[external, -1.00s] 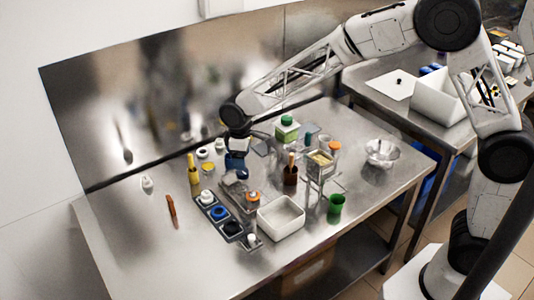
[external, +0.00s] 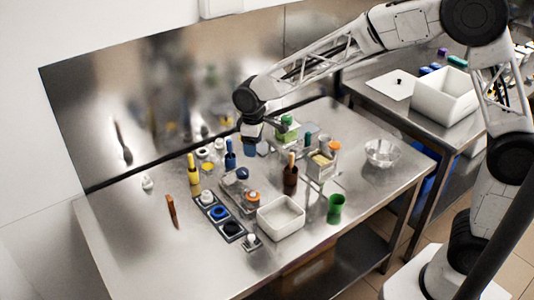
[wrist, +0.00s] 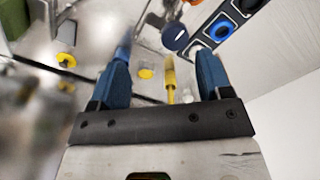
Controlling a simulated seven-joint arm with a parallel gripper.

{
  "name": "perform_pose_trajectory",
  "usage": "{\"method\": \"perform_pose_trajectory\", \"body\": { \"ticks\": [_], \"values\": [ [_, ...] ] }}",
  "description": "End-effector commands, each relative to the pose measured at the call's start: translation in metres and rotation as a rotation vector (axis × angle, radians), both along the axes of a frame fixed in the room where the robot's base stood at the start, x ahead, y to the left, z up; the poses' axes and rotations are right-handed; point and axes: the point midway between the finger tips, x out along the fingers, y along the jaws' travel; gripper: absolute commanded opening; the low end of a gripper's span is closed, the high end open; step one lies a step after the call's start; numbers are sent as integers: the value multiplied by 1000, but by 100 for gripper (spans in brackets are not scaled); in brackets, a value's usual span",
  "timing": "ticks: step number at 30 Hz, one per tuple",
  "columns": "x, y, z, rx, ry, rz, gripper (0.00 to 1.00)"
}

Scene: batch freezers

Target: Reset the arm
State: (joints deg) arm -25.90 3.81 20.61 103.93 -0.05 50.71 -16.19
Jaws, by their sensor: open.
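My gripper (external: 250,148) hangs over the back middle of the steel table (external: 130,250), beside the green-lidded box. In the wrist view my gripper (wrist: 165,62) has its two blue fingers spread apart, with nothing held between them. Beyond the fingers, the wrist view shows a blurred yellow tool (wrist: 170,78) and a dark blue round lid (wrist: 175,37). My arm reaches in from the right, its forearm sloping down to the left over the table.
Near my gripper stand a green box (external: 287,133), a blue container (external: 230,158) and a brown cup (external: 290,182). A white bin (external: 281,217), a green cup (external: 335,205) and a glass bowl (external: 382,153) stand nearer the front and right. The table's left part is mostly clear.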

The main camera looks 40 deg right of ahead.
Motion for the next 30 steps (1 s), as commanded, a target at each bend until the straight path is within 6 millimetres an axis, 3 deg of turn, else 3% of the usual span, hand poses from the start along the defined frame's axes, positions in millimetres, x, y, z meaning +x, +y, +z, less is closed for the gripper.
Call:
{"method": "perform_pose_trajectory", "body": {
  "ticks": [6,15,30],
  "values": [
    [-26,-54,38,11,-25,-87,72],
    [-76,-126,80,26,-58,-213,72],
    [-178,-226,123,47,-115,-423,72]
  ]
}}
